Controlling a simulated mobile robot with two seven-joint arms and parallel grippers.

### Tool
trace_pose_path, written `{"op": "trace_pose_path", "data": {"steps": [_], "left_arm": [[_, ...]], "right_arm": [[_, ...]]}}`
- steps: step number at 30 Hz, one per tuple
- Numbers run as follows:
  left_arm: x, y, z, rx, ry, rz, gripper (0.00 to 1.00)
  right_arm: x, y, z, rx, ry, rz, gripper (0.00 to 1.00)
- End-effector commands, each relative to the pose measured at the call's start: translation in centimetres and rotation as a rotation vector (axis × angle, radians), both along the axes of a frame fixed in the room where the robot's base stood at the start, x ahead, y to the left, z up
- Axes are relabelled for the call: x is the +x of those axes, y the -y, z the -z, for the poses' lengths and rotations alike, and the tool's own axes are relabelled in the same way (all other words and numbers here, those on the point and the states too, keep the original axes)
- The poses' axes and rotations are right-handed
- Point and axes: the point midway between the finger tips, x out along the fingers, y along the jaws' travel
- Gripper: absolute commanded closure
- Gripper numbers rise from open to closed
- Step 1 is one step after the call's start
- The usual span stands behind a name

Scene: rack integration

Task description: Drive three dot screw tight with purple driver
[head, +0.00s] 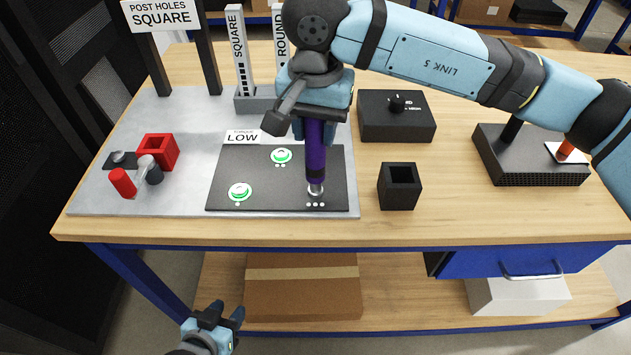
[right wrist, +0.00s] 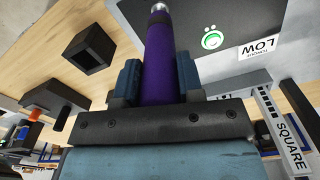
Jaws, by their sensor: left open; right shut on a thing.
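The purple driver (head: 315,150) is upright in my right gripper (head: 318,118), its metal tip pointing down at the three-dot screw spot (head: 316,190) on the dark plate (head: 265,170). The tip covers the screw, so I cannot tell if it touches or how deep the screw sits. The driver also shows in the right wrist view (right wrist: 160,60) between the two fingers. Two other screw spots have green rings: the one-or-two-dot one (head: 240,192) at lower left and another (head: 281,156) at the back. My left gripper (head: 220,315) is open and empty, low in front of the table.
A LOW sign (head: 243,137) stands behind the plate. A black square holder (head: 399,186) and a black knob box (head: 397,117) are to the right. A red holder (head: 158,151) and red-handled tool (head: 122,182) are at left. Upright posts (head: 240,60) stand behind.

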Motion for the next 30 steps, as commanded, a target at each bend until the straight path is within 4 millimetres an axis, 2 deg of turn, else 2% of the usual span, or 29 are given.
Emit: {"op": "trace_pose_path", "data": {"steps": [20,30], "left_arm": [[0.1,-0.1,0.6,0.0,0.005,-0.001,0.57],[0.1,-0.1,0.2,0.002,0.0,-0.001,0.57]], "right_arm": [[-0.1,0.0,0.2,-0.003,-0.004,-0.001,0.99],[0.0,0.0,-2.3,-0.001,-0.001,-0.001,0.99]]}}
